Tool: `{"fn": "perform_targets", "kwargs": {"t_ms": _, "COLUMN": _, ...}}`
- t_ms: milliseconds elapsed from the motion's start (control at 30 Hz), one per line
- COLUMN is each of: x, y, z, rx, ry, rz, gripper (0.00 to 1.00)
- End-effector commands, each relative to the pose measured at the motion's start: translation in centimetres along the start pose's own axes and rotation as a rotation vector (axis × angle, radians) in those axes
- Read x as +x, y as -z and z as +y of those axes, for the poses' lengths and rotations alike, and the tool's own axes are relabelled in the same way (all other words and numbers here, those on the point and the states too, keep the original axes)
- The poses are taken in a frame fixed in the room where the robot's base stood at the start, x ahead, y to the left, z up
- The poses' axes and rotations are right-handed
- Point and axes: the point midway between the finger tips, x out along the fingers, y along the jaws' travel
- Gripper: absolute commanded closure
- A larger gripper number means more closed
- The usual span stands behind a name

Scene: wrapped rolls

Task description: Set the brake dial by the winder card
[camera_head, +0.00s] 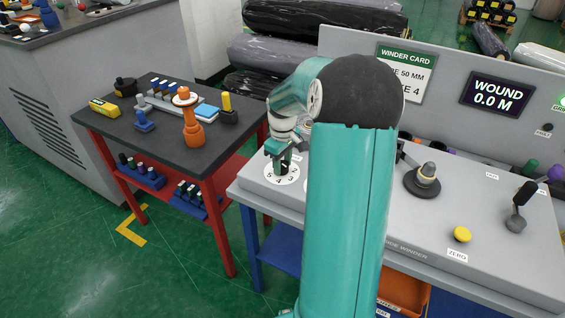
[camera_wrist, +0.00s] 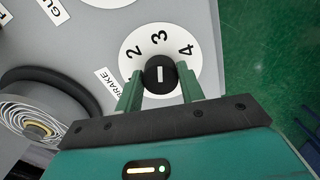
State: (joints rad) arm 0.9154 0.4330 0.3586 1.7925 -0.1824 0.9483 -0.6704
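The brake dial is a black knob with a white line (camera_wrist: 160,74) on a white numbered disc (camera_wrist: 208,62). In the wrist view 2, 3 and 4 show, and the line runs up and down the picture, in line with the 3. The disc also shows in the head view (camera_head: 283,179). My gripper (camera_wrist: 160,80) has one green finger on each side of the knob, apparently touching it; it also shows over the dial in the head view (camera_head: 284,164). The winder card (camera_head: 403,73) is partly hidden by my arm; "50 MM" and an ending "E 4" are readable.
On the grey winder top are a black-based post (camera_head: 424,181), a yellow ZERO button (camera_head: 462,234) and a black-handled lever (camera_head: 518,205). A display (camera_head: 497,95) reads WOUND 0.0 M. A red-framed table (camera_head: 160,140) with tools stands left.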

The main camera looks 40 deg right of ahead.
Motion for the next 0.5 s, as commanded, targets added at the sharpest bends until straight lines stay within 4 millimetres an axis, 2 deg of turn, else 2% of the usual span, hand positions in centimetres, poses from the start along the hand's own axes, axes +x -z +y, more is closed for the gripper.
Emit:
{"fn": "perform_targets", "kwargs": {"t_ms": 33, "x": -0.01, "y": 0.00, "z": 0.00, "rx": 0.000, "ry": 0.000, "rz": 0.000, "gripper": 0.72}}
{"fn": "perform_targets", "kwargs": {"t_ms": 100, "x": -0.02, "y": 0.00, "z": 0.00, "rx": 0.000, "ry": 0.000, "rz": 0.000, "gripper": 0.85}}
{"fn": "perform_targets", "kwargs": {"t_ms": 500, "x": -0.07, "y": 0.09, "z": -0.07, "rx": 0.053, "ry": -0.001, "rz": 0.001, "gripper": 0.85}}
